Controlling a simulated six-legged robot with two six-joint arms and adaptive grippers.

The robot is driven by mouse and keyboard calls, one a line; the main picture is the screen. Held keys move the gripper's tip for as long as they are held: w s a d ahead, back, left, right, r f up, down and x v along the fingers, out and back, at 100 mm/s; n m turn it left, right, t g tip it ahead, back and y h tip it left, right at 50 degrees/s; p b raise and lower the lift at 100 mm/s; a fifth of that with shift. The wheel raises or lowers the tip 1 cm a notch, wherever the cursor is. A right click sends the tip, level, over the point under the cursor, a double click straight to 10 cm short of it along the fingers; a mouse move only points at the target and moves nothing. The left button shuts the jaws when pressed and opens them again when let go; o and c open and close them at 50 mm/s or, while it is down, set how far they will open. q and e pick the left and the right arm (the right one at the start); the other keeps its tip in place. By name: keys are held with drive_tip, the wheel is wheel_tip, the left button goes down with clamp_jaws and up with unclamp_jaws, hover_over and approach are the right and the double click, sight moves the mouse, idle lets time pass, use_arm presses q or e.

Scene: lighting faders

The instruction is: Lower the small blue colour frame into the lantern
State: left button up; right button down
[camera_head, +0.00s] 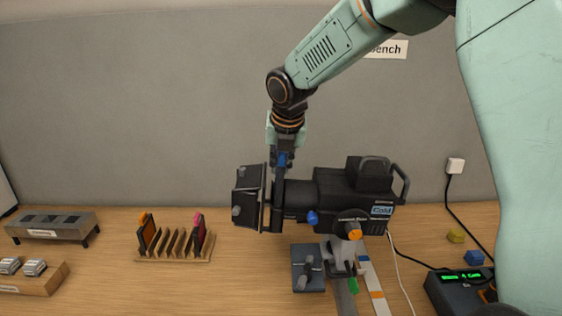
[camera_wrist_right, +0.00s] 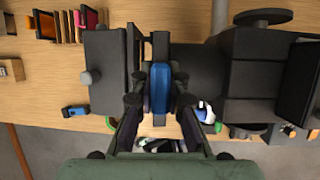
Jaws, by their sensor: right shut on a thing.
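The lantern (camera_head: 335,188) is a black stage light lying level on a stand, with a square front piece at its left end. It also shows in the right wrist view (camera_wrist_right: 200,75). My right gripper (camera_head: 283,158) points down above the lantern's front section. It is shut on the blue tab of the small colour frame (camera_wrist_right: 159,90), which sits between the two fingertips. In the head view the blue tab (camera_head: 281,160) shows just above the gap behind the front piece. The frame's lower part is hard to separate from the dark lantern, so its depth in the slot cannot be told. My left gripper is not in view.
A wooden rack (camera_head: 172,260) left of the lantern holds orange and pink tabbed frames. A metal stand (camera_head: 52,226) and a wooden block with silver parts (camera_head: 30,276) are far left. A console with a green display (camera_head: 461,287) and cables are at right. Grey wall stands behind.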

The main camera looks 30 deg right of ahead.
drive_tip(key=shift+a+f, duration=0.1)
drive_tip(key=shift+f, duration=0.95)
drive_tip(key=shift+a, duration=0.1)
drive_tip(key=shift+f, duration=0.1)
